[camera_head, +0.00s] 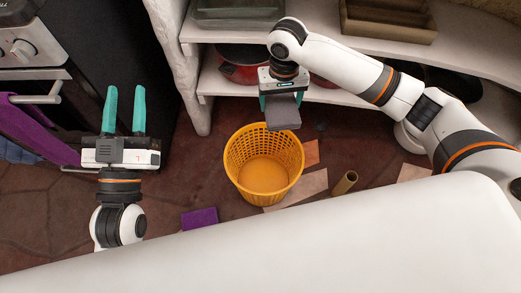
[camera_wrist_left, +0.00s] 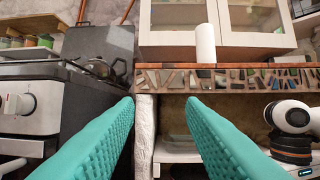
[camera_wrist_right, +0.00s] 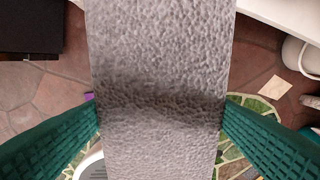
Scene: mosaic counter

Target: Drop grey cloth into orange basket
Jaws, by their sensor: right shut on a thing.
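The grey cloth (camera_head: 283,112) is a folded, textured block held by my right gripper (camera_head: 280,96), just above the back right rim of the orange basket. In the right wrist view the cloth (camera_wrist_right: 160,70) fills the middle, pinched between the two green fingers (camera_wrist_right: 160,125). The orange basket (camera_head: 240,180) stands upright on the floor, and its visible inside is empty. My left gripper (camera_head: 124,110) is open and empty to the left of the basket. In the left wrist view its fingers (camera_wrist_left: 163,110) are apart with nothing between them.
A purple cloth (camera_head: 199,219) lies on the floor left of the basket. A cardboard tube (camera_head: 344,183) and flat paper pieces (camera_head: 300,187) lie to its right. White shelves (camera_head: 222,84) with a red pot (camera_head: 240,72) stand behind. An oven (camera_head: 35,45) is at far left.

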